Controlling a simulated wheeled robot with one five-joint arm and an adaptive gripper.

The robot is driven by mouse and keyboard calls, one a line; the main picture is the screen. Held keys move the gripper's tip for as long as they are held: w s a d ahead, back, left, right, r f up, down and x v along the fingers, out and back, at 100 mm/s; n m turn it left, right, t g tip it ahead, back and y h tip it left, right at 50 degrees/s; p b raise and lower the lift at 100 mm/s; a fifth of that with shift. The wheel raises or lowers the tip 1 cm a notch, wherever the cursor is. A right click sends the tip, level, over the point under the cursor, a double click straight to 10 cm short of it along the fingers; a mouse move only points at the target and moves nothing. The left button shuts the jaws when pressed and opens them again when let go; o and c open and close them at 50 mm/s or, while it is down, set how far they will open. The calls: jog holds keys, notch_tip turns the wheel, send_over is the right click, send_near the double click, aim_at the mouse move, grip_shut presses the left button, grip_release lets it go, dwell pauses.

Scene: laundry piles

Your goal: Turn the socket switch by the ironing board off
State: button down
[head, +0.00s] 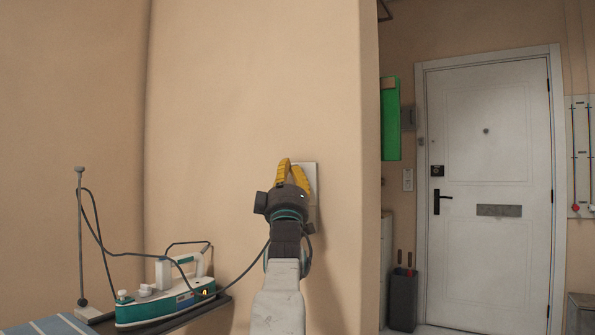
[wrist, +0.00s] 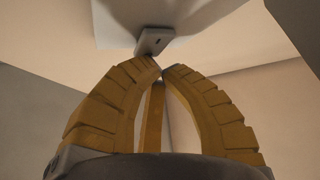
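A pale socket plate (head: 313,177) is on the wall, right of the ironing board (head: 62,327). My gripper (head: 286,163) is raised in front of it and hides most of it. In the wrist view, the yellow fingers (wrist: 161,68) curve together with their tips almost meeting, and nothing shows between them.
A green and white iron (head: 160,308) with a small orange glow rests at the board's end. Its dark cord (head: 247,269) runs behind my arm. A white door (head: 487,190), a green panel (head: 390,120) and a grey bin (head: 402,300) are to the right.

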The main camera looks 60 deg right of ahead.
jog(key=shift+d, duration=0.15)
jog(key=shift+a+f+b, duration=0.1)
jog(key=shift+a+b, duration=0.1)
jog(key=shift+b, duration=0.1)
dwell(0.4)
jog(key=shift+a+b, duration=0.5)
jog(key=shift+b, duration=0.05)
dwell(0.4)
